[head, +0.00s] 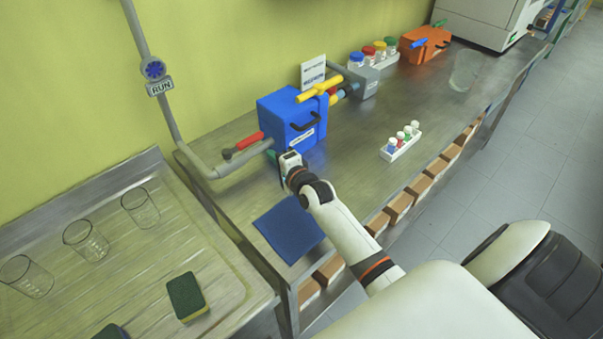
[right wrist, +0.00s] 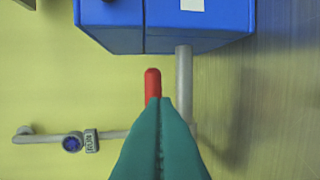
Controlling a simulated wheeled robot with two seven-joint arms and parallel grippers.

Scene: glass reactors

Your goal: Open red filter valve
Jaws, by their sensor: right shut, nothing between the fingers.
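The red valve handle (head: 247,141) sits on the grey pipe at the left side of the blue filter box (head: 275,113). In the right wrist view the red handle (right wrist: 152,84) shows just beyond my fingertips, its lower part hidden behind them. My right gripper (head: 272,156) is in front of the pipe, below and right of the handle. Its green fingers (right wrist: 168,100) are pressed together and empty. I cannot tell whether they touch the handle. My left gripper is not in view.
The grey pipe (head: 245,159) runs from the box to the wall, with a RUN sign (head: 159,88). A yellow valve handle (head: 319,89) is on the box's right. A blue mat (head: 288,229) lies below my arm. A vial rack (head: 402,146) stands right.

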